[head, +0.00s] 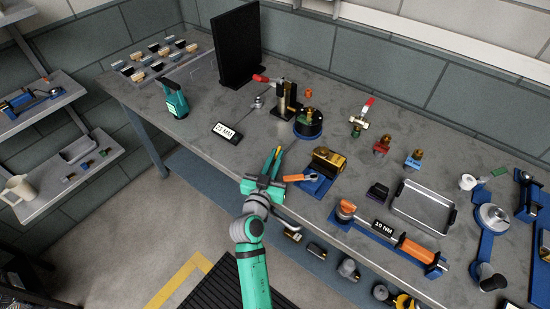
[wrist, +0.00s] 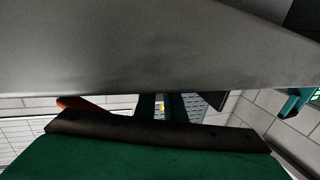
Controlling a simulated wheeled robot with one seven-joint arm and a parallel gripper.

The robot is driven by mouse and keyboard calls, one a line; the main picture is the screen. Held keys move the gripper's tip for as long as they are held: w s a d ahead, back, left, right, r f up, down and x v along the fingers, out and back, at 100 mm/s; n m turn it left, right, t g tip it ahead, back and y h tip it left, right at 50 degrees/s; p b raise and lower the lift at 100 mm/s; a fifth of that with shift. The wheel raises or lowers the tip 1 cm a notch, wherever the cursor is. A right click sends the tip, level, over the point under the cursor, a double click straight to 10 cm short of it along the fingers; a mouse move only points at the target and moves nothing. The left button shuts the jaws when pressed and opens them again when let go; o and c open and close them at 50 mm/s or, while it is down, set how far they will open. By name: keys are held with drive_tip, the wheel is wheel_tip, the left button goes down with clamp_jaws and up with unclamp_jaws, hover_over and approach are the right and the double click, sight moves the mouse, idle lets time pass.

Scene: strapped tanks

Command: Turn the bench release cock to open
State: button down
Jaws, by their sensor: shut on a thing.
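A brass valve with a raised red lever (head: 362,118) stands on the bench right of centre. A second red handle (head: 262,78) sticks out left from a metal post beside a round black base. I cannot tell which is the release cock. My gripper (head: 274,156) is over the bench's front part, clear of both, with its narrow green fingers pointing toward the back. The fingers also show in the wrist view (wrist: 162,106). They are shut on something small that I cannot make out.
A grey surface fills the upper wrist view.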

drive_tip(key=shift+f+n+y, duration=0.1)
drive_tip(key=shift+n+y, duration=0.2)
drive_tip(key=shift+y, duration=0.2)
drive_tip(key=c, duration=1.8)
unclamp_jaws()
drive_tip(key=shift+s, duration=0.1)
drive_tip(key=shift+c, duration=0.2)
drive_tip(key=v, duration=1)
drive_tip(key=shift+s+a, duration=0.1)
drive_tip(key=shift+s, duration=0.3)
